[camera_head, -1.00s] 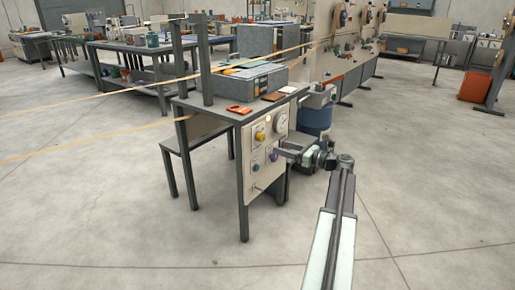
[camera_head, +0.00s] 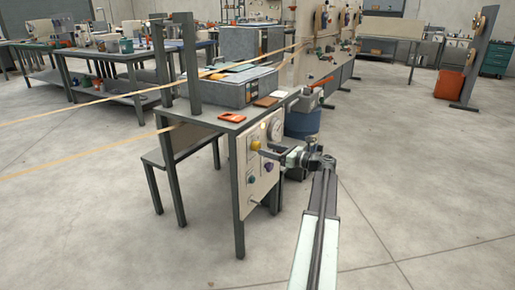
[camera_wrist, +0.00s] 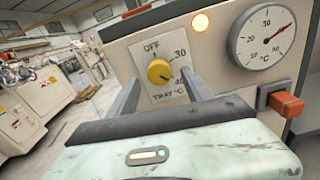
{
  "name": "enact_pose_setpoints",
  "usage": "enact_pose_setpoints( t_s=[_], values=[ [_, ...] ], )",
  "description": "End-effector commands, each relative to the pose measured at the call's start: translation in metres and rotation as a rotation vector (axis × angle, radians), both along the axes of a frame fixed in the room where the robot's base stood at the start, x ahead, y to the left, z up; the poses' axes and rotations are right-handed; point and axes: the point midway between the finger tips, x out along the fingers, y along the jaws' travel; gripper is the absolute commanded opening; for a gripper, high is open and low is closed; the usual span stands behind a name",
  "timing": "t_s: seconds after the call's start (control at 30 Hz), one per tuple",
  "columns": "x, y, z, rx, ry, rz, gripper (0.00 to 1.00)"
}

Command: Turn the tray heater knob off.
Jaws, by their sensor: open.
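The yellow tray heater knob (camera_wrist: 160,71) sits on a pale panel under the word OFF, with 30 and 40 to its right. Its dark pointer mark seems to face lower right, toward 40. In the head view the knob (camera_head: 255,145) is on the upper part of the panel. My gripper (camera_wrist: 161,77) is open, with one finger on each side of the knob in the picture. I cannot tell whether the fingers reach it. In the head view my gripper (camera_head: 264,153) is just right of the knob, close to the panel.
A lit orange lamp (camera_wrist: 200,23) is above right of the knob. A round dial (camera_wrist: 262,38) and an orange-handled part (camera_wrist: 286,104) are further right. The floor right of my arm is clear.

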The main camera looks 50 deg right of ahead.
Motion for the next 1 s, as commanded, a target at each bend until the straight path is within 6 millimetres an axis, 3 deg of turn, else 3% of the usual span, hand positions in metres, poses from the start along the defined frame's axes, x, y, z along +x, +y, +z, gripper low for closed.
enact_pose_setpoints(
  t_s=[0.2, 0.53, 0.77, 1.0],
  values=[
    [0.035, 0.009, 0.000, 0.000, 0.000, 0.003, 0.59],
    [0.042, 0.013, 0.000, 0.000, 0.000, 0.004, 0.59],
    [0.043, 0.013, 0.000, 0.000, 0.000, 0.005, 0.00],
    [0.044, 0.016, 0.000, -0.017, -0.004, 0.009, 0.00]
  ],
)
